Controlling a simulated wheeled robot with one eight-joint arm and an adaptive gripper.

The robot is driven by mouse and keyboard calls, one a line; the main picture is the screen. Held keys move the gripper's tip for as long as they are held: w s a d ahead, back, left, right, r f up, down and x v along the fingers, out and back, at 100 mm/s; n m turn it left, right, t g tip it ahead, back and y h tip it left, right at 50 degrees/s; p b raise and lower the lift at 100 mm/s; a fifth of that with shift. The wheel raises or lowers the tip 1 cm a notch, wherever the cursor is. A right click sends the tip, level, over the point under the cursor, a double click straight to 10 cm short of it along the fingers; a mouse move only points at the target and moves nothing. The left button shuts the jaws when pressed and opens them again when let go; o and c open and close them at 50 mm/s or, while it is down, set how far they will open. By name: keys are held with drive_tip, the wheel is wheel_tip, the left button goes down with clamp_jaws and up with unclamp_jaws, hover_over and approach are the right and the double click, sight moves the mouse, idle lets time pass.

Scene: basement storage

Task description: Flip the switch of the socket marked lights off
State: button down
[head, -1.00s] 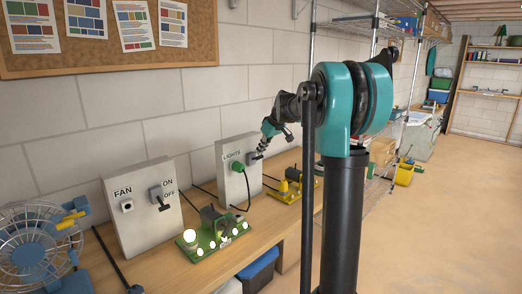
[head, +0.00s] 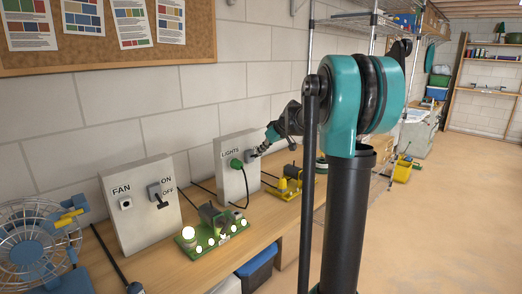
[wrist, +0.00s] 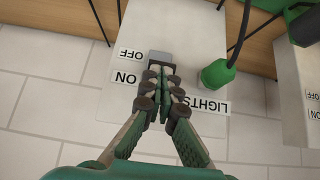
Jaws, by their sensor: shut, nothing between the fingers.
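The white socket box marked LIGHTS (head: 229,187) stands on the bench against the wall, with a green plug (head: 237,163) in it. It also shows upside down in the wrist view (wrist: 190,40), where the green plug (wrist: 217,74) is right of my fingers. Its grey switch (wrist: 161,58) has OFF and ON labels on its left. My gripper (wrist: 164,72) is shut and empty, with its fingertips over the switch. They hide the lever, so I cannot tell its position or whether they touch. In the head view my gripper (head: 256,152) is at the box's upper right.
The FAN socket box (head: 140,212) with its own switch stands left, near a blue wire fan (head: 38,248). A green board with glowing bulbs (head: 212,232) sits in front of the boxes. A yellow device (head: 288,187) is to the right. Black cables cross the bench.

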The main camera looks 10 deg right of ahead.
drive_tip(key=shift+s+d+f+t+y, duration=0.2)
drive_tip(key=shift+f+t+y, duration=0.15)
drive_tip(key=shift+f+t, duration=0.35)
drive_tip(key=shift+s+d+f+t+y, duration=0.1)
drive_tip(key=shift+s+f+t+y, duration=0.25)
drive_tip(key=shift+f, duration=0.65)
drive_tip(key=shift+s+d+f+t+y, duration=0.15)
drive_tip(key=shift+f+t+y, duration=0.35)
drive_tip(key=shift+f, duration=0.9)
